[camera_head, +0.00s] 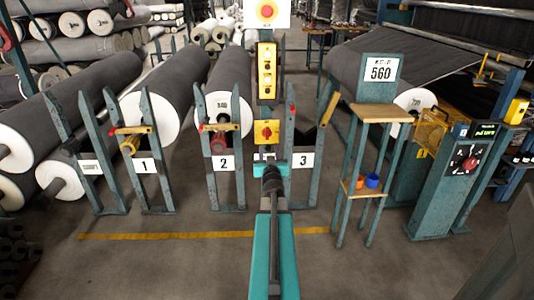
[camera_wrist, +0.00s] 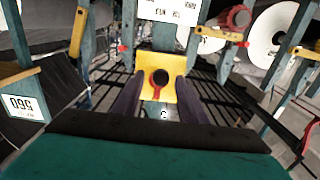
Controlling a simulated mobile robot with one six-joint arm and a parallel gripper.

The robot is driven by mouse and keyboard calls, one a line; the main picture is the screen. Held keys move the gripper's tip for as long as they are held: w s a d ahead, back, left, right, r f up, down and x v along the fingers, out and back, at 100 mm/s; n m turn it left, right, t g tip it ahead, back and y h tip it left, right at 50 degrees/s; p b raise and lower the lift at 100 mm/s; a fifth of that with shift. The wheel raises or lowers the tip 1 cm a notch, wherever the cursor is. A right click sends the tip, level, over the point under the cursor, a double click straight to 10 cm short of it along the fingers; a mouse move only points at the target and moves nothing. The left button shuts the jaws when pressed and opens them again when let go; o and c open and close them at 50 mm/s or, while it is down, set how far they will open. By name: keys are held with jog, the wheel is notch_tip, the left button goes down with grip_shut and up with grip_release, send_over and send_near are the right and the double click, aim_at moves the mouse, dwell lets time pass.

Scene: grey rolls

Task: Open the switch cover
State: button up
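A yellow switch box (camera_head: 266,133) with a red knob is on the teal post in the head view. A small pale part with a bluish mark (camera_head: 265,154) sits just below it. My gripper (camera_head: 272,172) is in front of and below the box, partly hidden by its own arm. The wrist view is upside down. There my gripper's two dark fingers (camera_wrist: 157,92) stand apart, with a yellow plate (camera_wrist: 159,72) bearing a dark round knob between and beyond them. Nothing is seen held. I cannot make out a separate cover edge or whether it is shut.
A yellow button panel (camera_head: 266,70) and an emergency-stop sign (camera_head: 267,12) are higher on the post. Grey rolls on teal racks (camera_head: 225,150) stand left. A wooden-topped stand (camera_head: 382,113) and a control cabinet (camera_head: 450,190) stand right. The front floor is clear.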

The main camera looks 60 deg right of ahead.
jog(key=shift+w+d, duration=0.25)
jog(key=shift+d, duration=0.05)
